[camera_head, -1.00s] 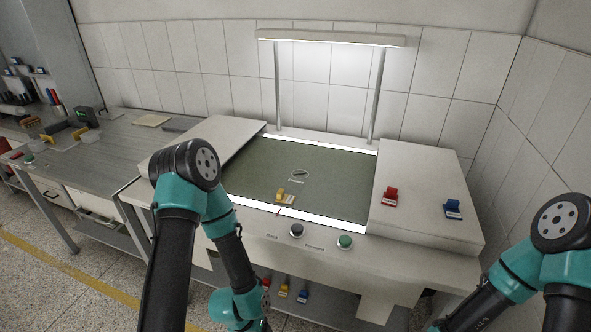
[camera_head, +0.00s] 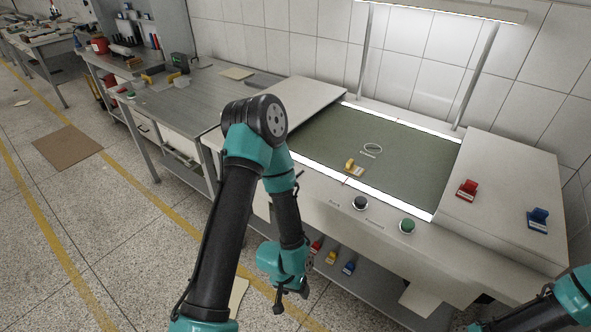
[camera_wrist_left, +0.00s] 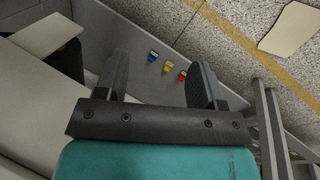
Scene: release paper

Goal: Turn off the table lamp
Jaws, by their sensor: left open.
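The table lamp (camera_head: 440,12) is a long bar on two thin poles at the back of the workbench, in the head view's upper right. Its underside glows bright white, and the wall below it is lit. No lamp switch can be made out. My left gripper (camera_head: 290,294) hangs low in front of the bench, below the worktop and far from the lamp. The left wrist view shows its fingers (camera_wrist_left: 158,80) apart with nothing between them. Part of my right arm shows at the lower right edge; its gripper is out of view.
The bench has a green panel (camera_head: 400,165) between bright strips. A black button (camera_head: 360,203) and a green button (camera_head: 407,226) sit on its front. Red (camera_head: 466,188) and blue (camera_head: 538,219) clip-like items lie at right. Small coloured items lie on the lower shelf. Open floor lies left.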

